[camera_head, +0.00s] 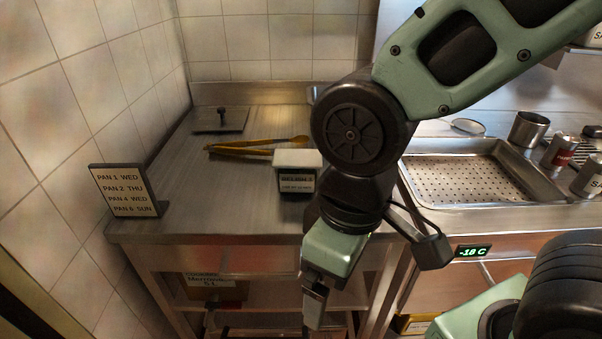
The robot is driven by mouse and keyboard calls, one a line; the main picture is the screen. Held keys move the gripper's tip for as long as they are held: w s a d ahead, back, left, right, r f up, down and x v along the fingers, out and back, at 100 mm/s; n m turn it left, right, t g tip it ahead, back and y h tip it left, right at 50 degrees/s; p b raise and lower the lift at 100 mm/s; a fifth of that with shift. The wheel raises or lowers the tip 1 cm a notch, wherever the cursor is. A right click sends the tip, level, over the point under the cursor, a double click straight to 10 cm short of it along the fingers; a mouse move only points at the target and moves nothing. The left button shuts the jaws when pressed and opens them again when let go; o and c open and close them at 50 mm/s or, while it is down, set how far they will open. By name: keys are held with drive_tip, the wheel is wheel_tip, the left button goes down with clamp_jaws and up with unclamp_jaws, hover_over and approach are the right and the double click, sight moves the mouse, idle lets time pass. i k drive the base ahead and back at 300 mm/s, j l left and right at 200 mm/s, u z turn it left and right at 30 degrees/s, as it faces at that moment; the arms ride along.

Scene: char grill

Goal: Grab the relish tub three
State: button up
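A small tub (298,173) with a pale lid and a dark front stands upright on the steel counter, left of my arm. Its front has a dark band that seems to read "RELISH 3", with a white label below; the small print is hard to read. My gripper (314,306) hangs pointing down in front of the counter's front edge, below and nearer than the tub. It does not touch the tub. Its fingers are seen edge-on, so their opening is unclear, and nothing shows held in it.
Wooden-looking tongs (240,150) lie behind the tub. A sign (124,191) stands at the counter's left front corner. A flat dark lid with a knob (220,121) lies at the back. A perforated steel pan (470,178) and canisters are right. The counter's left middle is clear.

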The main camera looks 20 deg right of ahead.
sight(297, 171)
drive_tip(key=z, duration=1.15)
drive_tip(key=j+z, duration=0.3)
drive_tip(key=j, duration=0.35)
drive_tip(key=j+z, duration=0.25)
drive_tip(key=j, duration=0.4)
